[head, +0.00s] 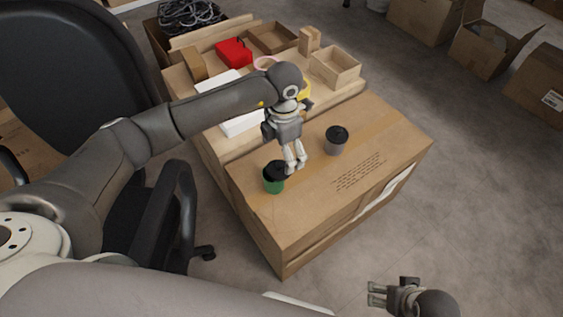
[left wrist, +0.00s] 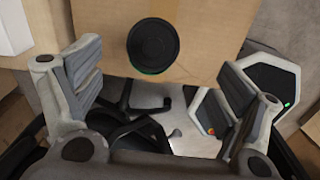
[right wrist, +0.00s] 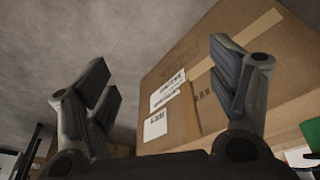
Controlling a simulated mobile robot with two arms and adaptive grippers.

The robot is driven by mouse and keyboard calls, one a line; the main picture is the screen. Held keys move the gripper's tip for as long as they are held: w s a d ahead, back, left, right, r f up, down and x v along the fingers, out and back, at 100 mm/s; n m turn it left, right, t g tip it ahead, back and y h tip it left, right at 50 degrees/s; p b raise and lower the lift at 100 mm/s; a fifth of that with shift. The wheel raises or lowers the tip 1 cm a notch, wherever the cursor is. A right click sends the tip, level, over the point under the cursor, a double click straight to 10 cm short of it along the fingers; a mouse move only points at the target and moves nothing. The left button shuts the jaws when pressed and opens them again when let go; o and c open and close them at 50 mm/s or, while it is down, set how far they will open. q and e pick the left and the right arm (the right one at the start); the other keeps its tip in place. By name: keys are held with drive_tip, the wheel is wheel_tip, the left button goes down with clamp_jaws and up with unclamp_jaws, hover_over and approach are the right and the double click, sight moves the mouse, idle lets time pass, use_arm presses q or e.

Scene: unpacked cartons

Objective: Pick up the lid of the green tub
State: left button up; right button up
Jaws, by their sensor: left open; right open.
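The green tub (head: 273,184) stands on the large cardboard carton near its left edge. Its black lid (head: 274,169) is on top and partly hidden by my left gripper (head: 296,170) in the head view. In the left wrist view the round black lid (left wrist: 153,46) shows beyond the fingertips, with a thin green rim under it. My left gripper is open and empty, close to the lid; I cannot tell whether it touches. My right gripper (head: 376,294) is open and empty, low in front of the carton and away from the tub.
A grey tub with a black lid (head: 336,141) stands on the same carton (head: 310,215), right of my left gripper. Behind are a red box (head: 234,53), an open wooden box (head: 335,68) and white boxes. A black office chair (head: 75,60) stands at the left.

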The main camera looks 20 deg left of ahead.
sight(280, 163)
use_arm(q)
wheel_tip(280, 163, down, 3)
drive_tip(key=f, duration=0.1)
drive_tip(key=f+b, duration=0.1)
drive_tip(key=f, duration=0.3)
drive_tip(key=shift+w+a, duration=0.2)
drive_tip(key=shift+a, duration=0.2)
use_arm(e)
drive_tip(key=v, duration=0.5)
drive_tip(key=shift+w+d+r, duration=0.1)
drive_tip(key=shift+r, duration=0.2)
use_arm(q)
drive_tip(key=shift+r, duration=0.1)
drive_tip(key=c, duration=0.8)
drive_tip(key=shift+c, duration=0.2)
